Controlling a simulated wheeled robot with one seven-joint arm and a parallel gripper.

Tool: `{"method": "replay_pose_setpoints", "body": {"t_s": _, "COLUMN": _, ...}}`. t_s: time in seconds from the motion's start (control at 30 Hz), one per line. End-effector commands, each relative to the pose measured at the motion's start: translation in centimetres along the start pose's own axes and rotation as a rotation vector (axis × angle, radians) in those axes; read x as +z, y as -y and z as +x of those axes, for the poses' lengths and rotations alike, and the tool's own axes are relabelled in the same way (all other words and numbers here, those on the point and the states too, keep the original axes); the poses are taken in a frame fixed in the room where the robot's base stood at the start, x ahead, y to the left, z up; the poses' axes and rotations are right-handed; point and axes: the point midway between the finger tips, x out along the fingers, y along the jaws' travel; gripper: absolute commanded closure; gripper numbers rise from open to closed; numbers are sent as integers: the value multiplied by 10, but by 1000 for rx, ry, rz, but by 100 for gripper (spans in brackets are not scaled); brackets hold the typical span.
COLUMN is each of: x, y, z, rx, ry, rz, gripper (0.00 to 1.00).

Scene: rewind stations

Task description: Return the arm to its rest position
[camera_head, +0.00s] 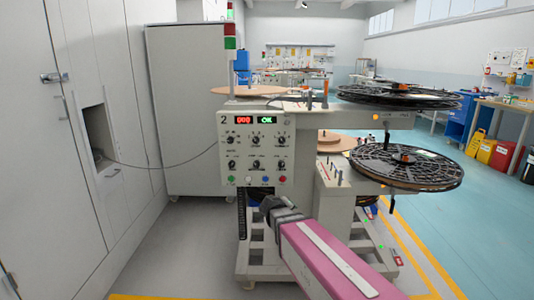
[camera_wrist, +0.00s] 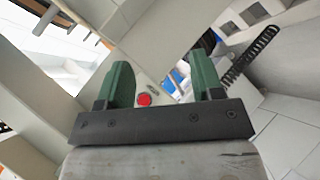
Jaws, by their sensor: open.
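My gripper (camera_wrist: 166,82) shows in the wrist view with its two green fingers well apart and nothing between them. Beyond the fingers is a pale machine body with a red button (camera_wrist: 144,99). In the head view my pink arm reaches from the bottom right towards the rewind station (camera_head: 258,200). The dark end of the arm is in front of the station's lower part, below the control panel (camera_head: 257,150). The fingers cannot be made out in the head view. The panel has two lit displays, several knobs and a row of coloured buttons.
Black reels, one upper (camera_head: 400,96) and one lower (camera_head: 407,167), stick out to the right of the station. A grey cabinet (camera_head: 187,110) stands behind, and a white wall with a door is at left. Blue floor (camera_head: 490,215) is open at right. A black coiled cable (camera_wrist: 250,55) is near the right finger.

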Motion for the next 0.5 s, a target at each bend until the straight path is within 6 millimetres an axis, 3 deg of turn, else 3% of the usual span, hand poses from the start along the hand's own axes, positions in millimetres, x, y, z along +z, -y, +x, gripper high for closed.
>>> {"method": "replay_pose_setpoints", "body": {"t_s": 0.03, "x": 33, "y": -2, "z": 7, "rx": -51, "ry": 78, "rz": 47, "gripper": 39}}
{"method": "replay_pose_setpoints", "body": {"t_s": 0.2, "x": 121, "y": 11, "z": 18, "rx": -257, "ry": 317, "rz": 202, "gripper": 39}}
{"method": "replay_pose_setpoints", "body": {"t_s": 0.33, "x": 175, "y": 25, "z": 12, "rx": -431, "ry": 470, "rz": 316, "gripper": 39}}
{"method": "replay_pose_setpoints", "body": {"t_s": 0.5, "x": 216, "y": 41, "z": -4, "rx": -625, "ry": 595, "rz": 432, "gripper": 39}}
